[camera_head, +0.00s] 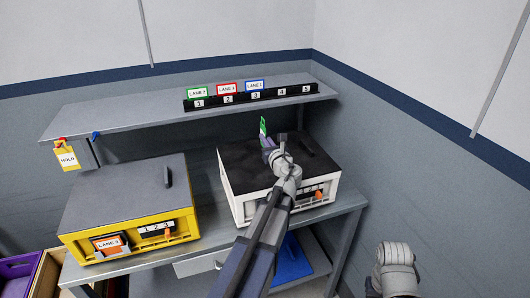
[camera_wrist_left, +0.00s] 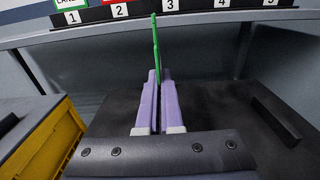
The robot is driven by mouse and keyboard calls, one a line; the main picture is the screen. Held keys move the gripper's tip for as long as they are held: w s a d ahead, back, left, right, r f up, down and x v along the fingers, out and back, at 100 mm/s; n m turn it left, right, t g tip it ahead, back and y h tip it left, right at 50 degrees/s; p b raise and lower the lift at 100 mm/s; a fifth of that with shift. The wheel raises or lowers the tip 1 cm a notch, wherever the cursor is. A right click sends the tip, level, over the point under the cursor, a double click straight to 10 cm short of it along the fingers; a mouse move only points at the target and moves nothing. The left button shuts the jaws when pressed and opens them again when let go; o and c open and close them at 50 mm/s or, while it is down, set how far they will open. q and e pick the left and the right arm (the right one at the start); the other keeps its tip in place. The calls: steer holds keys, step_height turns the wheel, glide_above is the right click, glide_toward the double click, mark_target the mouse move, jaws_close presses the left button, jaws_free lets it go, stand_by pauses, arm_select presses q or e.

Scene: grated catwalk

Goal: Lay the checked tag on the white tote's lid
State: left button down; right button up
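A thin green-edged tag (camera_head: 263,126) with a pale face stands upright between the fingertips of my left gripper (camera_head: 268,143). In the left wrist view the tag (camera_wrist_left: 156,48) is edge-on as a green strip, and my left gripper's purple fingers (camera_wrist_left: 158,85) are shut on it. Its face is too small to read for a check mark. The white tote (camera_head: 243,210) stands on the bench at the right, its dark flat lid (camera_head: 241,158) closed. My left gripper is over the lid, and its arm covers part of the tote. The right gripper's fingers are not visible.
The lid has a raised handle (camera_head: 304,145) on its right side. A yellow tote (camera_head: 78,240) with a grey lid stands at the left. Behind is a shelf (camera_head: 130,108) with a numbered black rack (camera_head: 270,94) holding several lane cards. A yellow HOLD tag (camera_head: 67,158) hangs at its left end.

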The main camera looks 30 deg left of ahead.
arm_select(q)
steer(key=shift+f+b, duration=1.7)
steer(key=shift+f, duration=0.15)
steer(key=shift+f+b, duration=0.6)
steer(key=shift+b, duration=0.05)
steer(key=c, duration=1.1)
jaws_free()
steer(key=shift+r+p, duration=0.6)
steer(key=shift+p, duration=0.05)
steer(key=v, duration=1.2)
